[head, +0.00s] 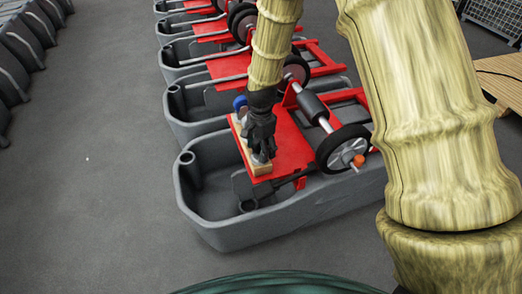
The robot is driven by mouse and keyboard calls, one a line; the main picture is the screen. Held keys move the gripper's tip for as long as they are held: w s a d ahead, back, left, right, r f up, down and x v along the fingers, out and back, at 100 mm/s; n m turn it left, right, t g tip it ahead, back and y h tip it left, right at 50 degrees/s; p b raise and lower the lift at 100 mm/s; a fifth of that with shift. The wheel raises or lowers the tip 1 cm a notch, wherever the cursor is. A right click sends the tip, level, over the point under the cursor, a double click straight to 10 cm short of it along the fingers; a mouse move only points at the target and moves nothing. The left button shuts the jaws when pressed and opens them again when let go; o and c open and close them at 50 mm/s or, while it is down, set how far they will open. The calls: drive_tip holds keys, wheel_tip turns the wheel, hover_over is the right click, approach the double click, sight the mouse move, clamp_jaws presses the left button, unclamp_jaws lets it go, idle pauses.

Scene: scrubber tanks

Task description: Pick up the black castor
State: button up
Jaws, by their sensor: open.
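My gripper (262,154) is black and points down over the left end of a red frame that lies across the nearest grey tank (225,237). It is open, with its fingertips close to a pale wooden block (261,169) on that frame. A small dark shape lies by the fingertips, but I cannot tell whether it is the black castor or part of the gripper. A blue wheel-like part (240,103) shows just behind and left of the gripper. No black castor stands out clearly; the gripper may hide it.
The red frame (289,146) carries a black roller (313,107) and a large wheel (343,150) right of the gripper. More grey tanks with red frames run in a row behind. Dark tanks line the far left. The floor (100,200) at left is clear.

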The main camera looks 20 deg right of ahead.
drive_tip(key=shift+f, duration=0.25)
drive_tip(key=c, duration=1.4)
drive_tip(key=shift+o, duration=0.2)
drive_tip(key=shift+r, duration=0.1)
